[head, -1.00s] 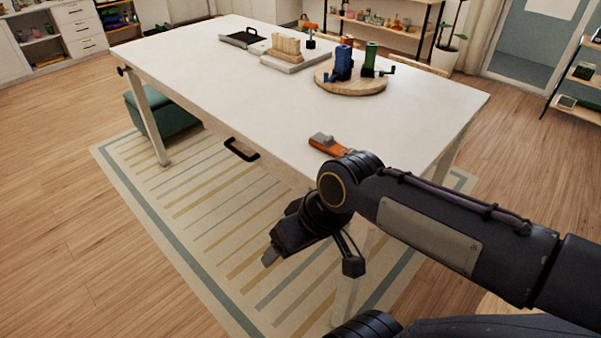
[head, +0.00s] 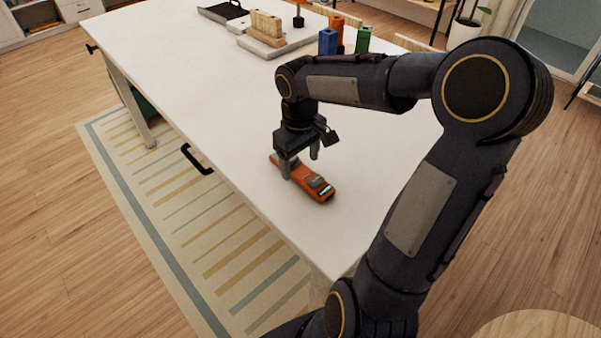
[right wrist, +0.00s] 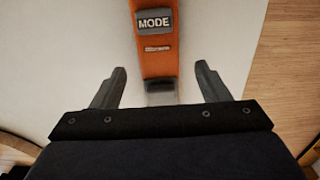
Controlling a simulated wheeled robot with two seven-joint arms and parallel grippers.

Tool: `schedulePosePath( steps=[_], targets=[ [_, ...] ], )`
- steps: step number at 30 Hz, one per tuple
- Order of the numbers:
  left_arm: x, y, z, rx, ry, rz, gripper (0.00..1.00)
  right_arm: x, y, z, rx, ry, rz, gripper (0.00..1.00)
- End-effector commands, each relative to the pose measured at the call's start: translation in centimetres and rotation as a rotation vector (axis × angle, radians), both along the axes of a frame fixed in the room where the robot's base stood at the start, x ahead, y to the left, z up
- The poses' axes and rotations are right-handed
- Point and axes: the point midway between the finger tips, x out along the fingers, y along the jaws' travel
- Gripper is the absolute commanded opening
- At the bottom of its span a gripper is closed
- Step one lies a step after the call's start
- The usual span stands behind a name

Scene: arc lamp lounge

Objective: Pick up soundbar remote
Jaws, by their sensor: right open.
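The soundbar remote (head: 309,184) is orange with grey parts and lies flat on the white table near its front edge. In the right wrist view the remote (right wrist: 158,55) shows a grey MODE button and lies between the two fingers, its far end cut off by the frame. My right gripper (head: 300,170) is over the remote in the head view. The right gripper (right wrist: 160,82) is open, with a gap on either side of the remote and nothing held. My left gripper is in no view.
The white table (head: 190,75) is clear around the remote. Farther back stand a blue block (head: 327,41), a green block (head: 363,40) and a wooden block set (head: 265,27). A black handle (head: 197,160) sticks out at the table's front.

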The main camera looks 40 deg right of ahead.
Motion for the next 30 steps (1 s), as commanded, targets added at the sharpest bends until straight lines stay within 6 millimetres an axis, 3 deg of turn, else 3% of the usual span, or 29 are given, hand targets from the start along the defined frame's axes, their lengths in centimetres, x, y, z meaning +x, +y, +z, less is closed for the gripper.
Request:
schedulePosePath(
  steps=[6,13,25,30],
  targets=[
    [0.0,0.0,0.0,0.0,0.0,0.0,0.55,-0.1,-0.1,-2.4,0.001,0.002,-0.001,0.69],
    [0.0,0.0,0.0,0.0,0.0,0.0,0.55,-0.1,-0.1,-2.6,0.001,-0.001,-0.001,0.69],
    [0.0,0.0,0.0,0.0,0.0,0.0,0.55,-0.1,-0.1,-2.5,0.0,-0.001,-0.002,0.18],
    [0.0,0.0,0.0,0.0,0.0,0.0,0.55,-0.1,-0.1,-2.5,0.0,-0.001,-0.001,0.17]
  ],
)
